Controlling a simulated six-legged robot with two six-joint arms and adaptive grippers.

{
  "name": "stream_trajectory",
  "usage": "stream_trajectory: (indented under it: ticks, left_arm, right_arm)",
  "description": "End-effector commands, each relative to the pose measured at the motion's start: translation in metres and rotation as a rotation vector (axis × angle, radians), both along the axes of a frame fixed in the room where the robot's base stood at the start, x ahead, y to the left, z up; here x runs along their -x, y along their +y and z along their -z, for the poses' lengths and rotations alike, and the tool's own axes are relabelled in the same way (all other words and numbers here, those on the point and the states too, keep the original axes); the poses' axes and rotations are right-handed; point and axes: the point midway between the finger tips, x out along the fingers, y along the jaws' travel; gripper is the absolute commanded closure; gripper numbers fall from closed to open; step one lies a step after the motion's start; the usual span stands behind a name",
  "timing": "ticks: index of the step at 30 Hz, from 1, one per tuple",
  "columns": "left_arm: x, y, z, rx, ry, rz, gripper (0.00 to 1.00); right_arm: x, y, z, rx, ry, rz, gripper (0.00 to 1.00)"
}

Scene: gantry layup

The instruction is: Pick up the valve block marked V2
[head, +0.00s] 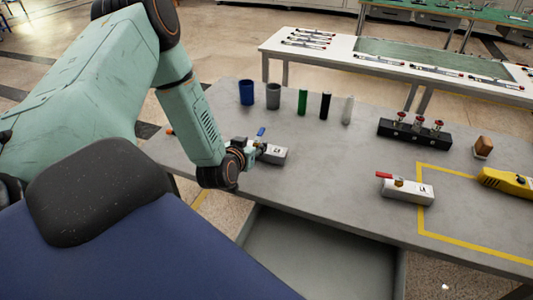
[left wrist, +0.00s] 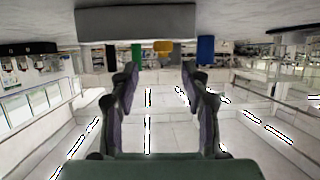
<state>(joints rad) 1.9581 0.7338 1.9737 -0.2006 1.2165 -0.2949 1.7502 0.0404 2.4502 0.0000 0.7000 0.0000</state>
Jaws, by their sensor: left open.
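A pale grey valve block (head: 272,154) with a blue lever lies on the grey table, left of its middle. A small dark mark shows on its front, too small to read. A similar valve block (head: 408,191) with a red lever lies to the right. I cannot read which is V2. My left gripper (head: 250,151) is at the left end of the blue-lever block, its fingers partly hidden by the wrist. In the left wrist view the gripper (left wrist: 160,82) is open with nothing between its fingers, and a grey block (left wrist: 135,22) fills the top. My right gripper is not in view.
Along the far side of the grey table (head: 330,195) stand a blue cup (head: 246,92), a grey cup (head: 273,96) and upright cylinders. A black manifold with red knobs (head: 414,133), a brown block (head: 483,147) and a yellow tool (head: 507,182) are at right. Yellow tape marks the right side.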

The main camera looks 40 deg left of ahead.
Motion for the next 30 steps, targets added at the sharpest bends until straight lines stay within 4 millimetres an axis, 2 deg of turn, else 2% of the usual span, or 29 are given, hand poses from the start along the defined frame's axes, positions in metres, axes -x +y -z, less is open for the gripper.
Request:
stream_trajectory:
  ticks: [3, 7, 17, 30]
  left_arm:
    - [-0.018, 0.008, 0.006, -0.004, -0.003, 0.001, 0.53]
    - [-0.031, 0.013, 0.012, -0.002, 0.000, 0.001, 0.53]
    - [-0.038, 0.016, 0.013, 0.000, 0.000, -0.001, 0.53]
    - [-0.038, 0.016, 0.013, 0.000, 0.000, -0.001, 0.90]
  right_arm:
    - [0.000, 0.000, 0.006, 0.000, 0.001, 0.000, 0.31]
    - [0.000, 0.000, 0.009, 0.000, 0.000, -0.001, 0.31]
    - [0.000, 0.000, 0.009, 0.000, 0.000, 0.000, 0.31]
    - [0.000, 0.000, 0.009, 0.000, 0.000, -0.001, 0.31]
